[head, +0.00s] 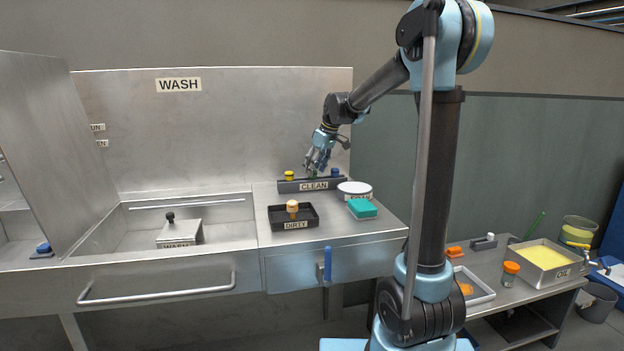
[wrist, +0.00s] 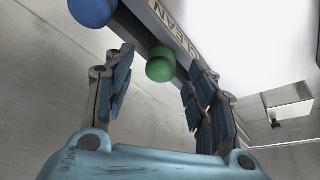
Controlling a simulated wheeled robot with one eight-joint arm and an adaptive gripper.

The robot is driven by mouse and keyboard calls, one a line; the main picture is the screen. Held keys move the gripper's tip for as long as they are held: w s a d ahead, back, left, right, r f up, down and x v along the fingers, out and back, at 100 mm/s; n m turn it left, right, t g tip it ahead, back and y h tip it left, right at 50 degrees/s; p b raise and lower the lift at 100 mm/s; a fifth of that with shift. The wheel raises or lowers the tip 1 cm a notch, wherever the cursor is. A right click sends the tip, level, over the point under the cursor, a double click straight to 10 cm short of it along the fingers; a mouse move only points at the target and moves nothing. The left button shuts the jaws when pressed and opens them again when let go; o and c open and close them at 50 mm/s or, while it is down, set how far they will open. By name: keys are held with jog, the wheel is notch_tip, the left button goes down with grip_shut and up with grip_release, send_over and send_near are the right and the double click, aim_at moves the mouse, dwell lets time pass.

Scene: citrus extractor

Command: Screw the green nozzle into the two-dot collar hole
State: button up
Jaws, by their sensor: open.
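The green nozzle (wrist: 161,65) shows as a round green top at the edge of the dark CLEAN rack, between my fingers in the wrist view. My gripper (head: 315,168) is over the CLEAN rack (head: 287,187) in the head view, fingers down. Its two fingers are spread on either side of the nozzle, with visible gaps. In the head view the gripper mostly hides the nozzle. I cannot make out the two-dot collar hole in either view.
A blue-topped piece (head: 335,173) and a yellow-topped one (head: 290,175) stand on the rack beside the gripper. In front are the DIRTY tray (head: 275,221) with an orange-topped piece, a round white container (head: 355,190) and a teal sponge (head: 362,208). A sink is at left.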

jog(key=shift+w+a+f, duration=0.15)
jog(key=shift+a+f, duration=0.05)
jog(key=shift+f, duration=0.5)
jog(key=c, duration=1.1)
jog(key=shift+c, duration=0.2)
notch_tip(320, 180, up, 10)
jog(key=shift+d, duration=0.1)
